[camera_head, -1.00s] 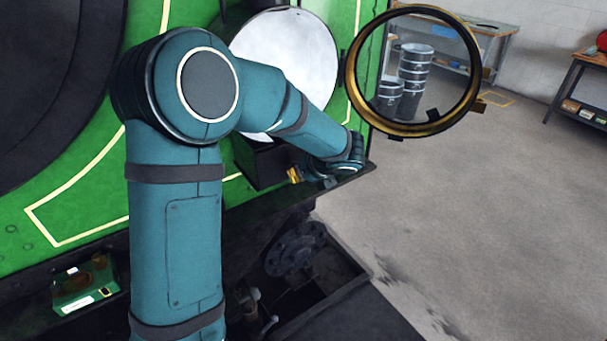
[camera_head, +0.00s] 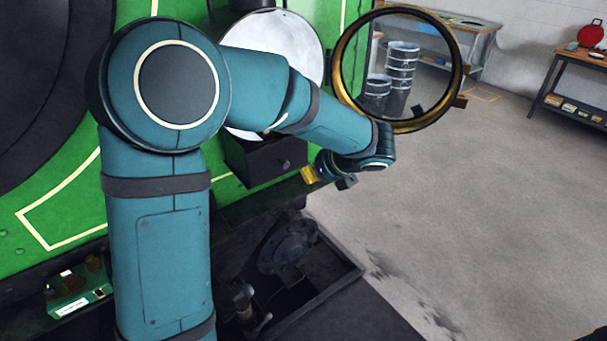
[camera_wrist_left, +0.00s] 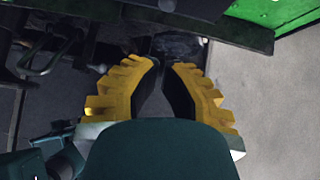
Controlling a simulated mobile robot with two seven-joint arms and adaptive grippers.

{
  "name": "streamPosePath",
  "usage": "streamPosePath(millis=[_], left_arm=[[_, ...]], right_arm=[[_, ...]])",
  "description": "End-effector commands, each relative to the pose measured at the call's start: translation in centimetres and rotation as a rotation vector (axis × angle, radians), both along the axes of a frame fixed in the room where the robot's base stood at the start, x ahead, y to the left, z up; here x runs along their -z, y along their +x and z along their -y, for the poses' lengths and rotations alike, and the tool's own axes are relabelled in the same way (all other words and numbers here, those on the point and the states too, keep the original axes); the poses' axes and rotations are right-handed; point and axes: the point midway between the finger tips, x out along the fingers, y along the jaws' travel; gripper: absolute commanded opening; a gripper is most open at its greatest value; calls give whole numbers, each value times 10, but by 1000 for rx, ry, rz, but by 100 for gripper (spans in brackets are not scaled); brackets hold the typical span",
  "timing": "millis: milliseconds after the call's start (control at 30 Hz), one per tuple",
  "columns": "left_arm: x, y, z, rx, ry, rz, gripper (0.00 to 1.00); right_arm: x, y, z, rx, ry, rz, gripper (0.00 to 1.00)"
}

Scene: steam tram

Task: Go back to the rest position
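My left arm rises in the foreground of the head view, bends at a large teal elbow and reaches right across the green tram. Its wrist is in front of the tram's edge, just below the brass-rimmed round window. My left gripper (camera_wrist_left: 161,66) points away from the camera in the left wrist view. Its yellow fingers lean together with their tips nearly meeting, and I see nothing held between them. In the head view only a small yellow part of it shows beside the wrist. My right gripper is in neither view.
The brass-rimmed window (camera_head: 341,80) stands close by the wrist. A white round plate (camera_head: 290,37) and a dark box (camera_head: 262,160) are behind the forearm. An open dark tray (camera_head: 335,283) lies below. Grey floor (camera_head: 480,210) is clear at right.

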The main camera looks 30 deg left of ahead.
Motion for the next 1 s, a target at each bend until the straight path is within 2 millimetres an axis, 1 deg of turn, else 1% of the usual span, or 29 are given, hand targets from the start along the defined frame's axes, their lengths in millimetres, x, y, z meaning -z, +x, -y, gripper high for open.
streamPosePath(millis=[33, 133, 367, 467, 533, 567, 667, 700, 767, 800, 867, 900, 967, 1000], left_arm=[[-6, -1, 6, 4, -1, 3, 0], [-14, -4, 14, 3, -1, 1, 0], [-19, -6, 19, 1, 0, 0, 0], [-15, -6, 20, 0, -11, -2, 0], [0, -8, 24, -9, -45, -9, 0], [10, -9, 27, -15, -69, -11, 0], [58, -17, 43, -62, -197, -26, 0], [82, -23, 52, -96, -265, -33, 0], [120, -34, 68, -163, -379, -41, 0], [144, -43, 80, -221, -458, -45, 0], [179, -57, 98, -326, -575, -48, 0], [202, -67, 111, -409, -652, -49, 0], [236, -84, 131, -561, -768, -44, 0], [256, -94, 143, -672, -840, -36, 0]], right_arm=[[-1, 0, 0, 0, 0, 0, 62], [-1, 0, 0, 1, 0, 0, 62], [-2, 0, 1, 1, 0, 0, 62], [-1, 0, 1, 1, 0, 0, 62], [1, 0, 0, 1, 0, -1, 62], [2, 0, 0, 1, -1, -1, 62], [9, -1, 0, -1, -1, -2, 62], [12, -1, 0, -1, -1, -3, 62], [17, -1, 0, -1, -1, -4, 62], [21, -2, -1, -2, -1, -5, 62], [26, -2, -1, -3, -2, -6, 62], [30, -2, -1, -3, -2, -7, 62], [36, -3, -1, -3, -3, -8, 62], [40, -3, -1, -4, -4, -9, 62]])
